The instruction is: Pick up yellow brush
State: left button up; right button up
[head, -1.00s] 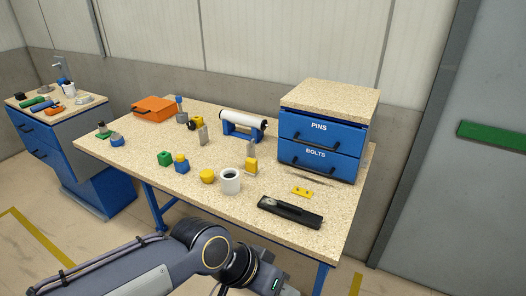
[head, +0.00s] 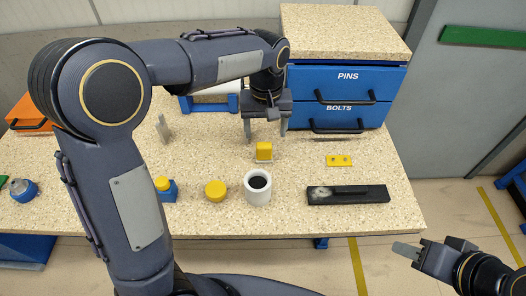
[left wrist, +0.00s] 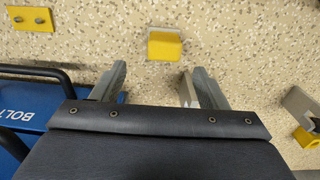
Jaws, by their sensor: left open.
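A small yellow block-shaped piece, which looks to be the yellow brush (head: 263,151), sits on the speckled workbench (head: 320,170) in front of the drawer unit. It also shows in the left wrist view (left wrist: 164,48), beyond the fingertips and roughly centred between them. My left gripper (head: 265,130) is open and empty, fingers pointing down, just behind the yellow piece and apart from it. It also shows in the left wrist view (left wrist: 157,74). My right gripper (head: 410,253) is at the lower right, off the bench; its finger gap is unclear.
A white cup (head: 258,188), a yellow round piece (head: 215,191) and a black tray (head: 347,195) stand nearer me. A yellow plate (head: 339,160) lies right. The blue drawer unit (head: 345,85) is close behind my left gripper. A grey upright piece (head: 163,129) stands left.

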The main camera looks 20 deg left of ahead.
aim_at(264, 144)
pick_arm(q)
jog(key=f, duration=0.3)
jog(key=s+f, duration=0.1)
jog(key=f, duration=0.2)
jog(key=shift+s+f, duration=0.2)
jog(key=shift+f, duration=0.45)
jog(key=c, duration=1.1)
jog(key=shift+r, duration=0.15)
